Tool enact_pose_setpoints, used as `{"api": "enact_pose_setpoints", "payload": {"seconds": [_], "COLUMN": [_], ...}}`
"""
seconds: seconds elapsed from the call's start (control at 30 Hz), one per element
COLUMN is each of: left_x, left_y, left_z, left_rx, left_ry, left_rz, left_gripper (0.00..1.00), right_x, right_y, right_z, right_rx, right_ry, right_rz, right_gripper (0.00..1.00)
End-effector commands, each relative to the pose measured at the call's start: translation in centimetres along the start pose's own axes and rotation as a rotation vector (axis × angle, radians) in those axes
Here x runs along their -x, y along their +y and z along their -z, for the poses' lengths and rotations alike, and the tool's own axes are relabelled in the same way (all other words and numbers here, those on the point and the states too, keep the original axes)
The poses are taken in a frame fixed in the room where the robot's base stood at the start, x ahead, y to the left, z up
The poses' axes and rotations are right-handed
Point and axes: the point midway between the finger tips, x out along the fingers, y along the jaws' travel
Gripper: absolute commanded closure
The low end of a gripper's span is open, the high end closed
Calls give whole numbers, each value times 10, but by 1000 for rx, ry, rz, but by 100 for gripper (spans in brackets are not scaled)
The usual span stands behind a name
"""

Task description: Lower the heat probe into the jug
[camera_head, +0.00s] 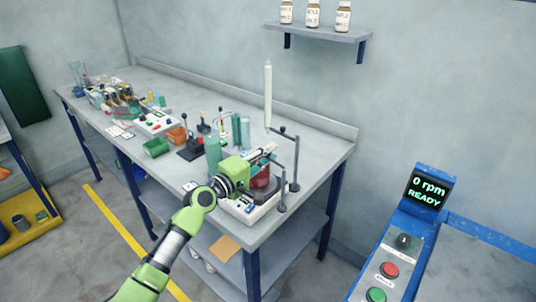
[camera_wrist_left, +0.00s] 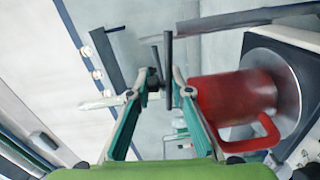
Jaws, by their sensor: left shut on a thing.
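The red jug (camera_head: 262,181) stands upright on a white hot-plate unit (camera_head: 237,209) near the table's front right end. It appears large and sideways in the left wrist view (camera_wrist_left: 232,95), against the round plate (camera_wrist_left: 287,95). My left gripper (camera_head: 268,154) is just above the jug's rim. In the left wrist view its teal fingers close around a small dark piece (camera_wrist_left: 154,83), which I take for the heat probe's. Most of the probe is hidden, and I cannot make out its tip. My right gripper does not show.
Dark stand rods (camera_head: 297,163) rise right of the jug, close to my gripper. A tall white tube (camera_head: 268,95) stands behind. A control panel (camera_head: 390,266) stands at right.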

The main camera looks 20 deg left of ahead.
Motion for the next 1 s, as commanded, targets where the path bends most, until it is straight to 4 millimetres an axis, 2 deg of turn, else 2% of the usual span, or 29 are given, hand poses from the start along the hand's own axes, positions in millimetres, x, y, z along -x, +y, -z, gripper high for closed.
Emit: {"api": "enact_pose_setpoints", "payload": {"seconds": [0.03,0.23,0.27,0.3,0.73,0.87,1.0], "left_x": [-1,-1,-1,-1,0,0,0], "left_y": [6,7,7,7,7,19,34], "left_z": [1,1,1,1,0,-3,-12], "left_rx": [3,2,2,2,-46,-197,-454], "left_ry": [2,3,4,4,2,2,2], "left_rz": [-11,-13,-13,-13,-5,-6,-6], "left_gripper": [100,100,75,68,68,68,68], "right_x": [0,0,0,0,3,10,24], "right_y": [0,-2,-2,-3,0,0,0], "right_z": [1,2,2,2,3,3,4], "right_rx": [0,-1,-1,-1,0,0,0], "right_ry": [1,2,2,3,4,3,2], "right_rz": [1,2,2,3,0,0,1], "right_gripper": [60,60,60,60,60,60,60]}}
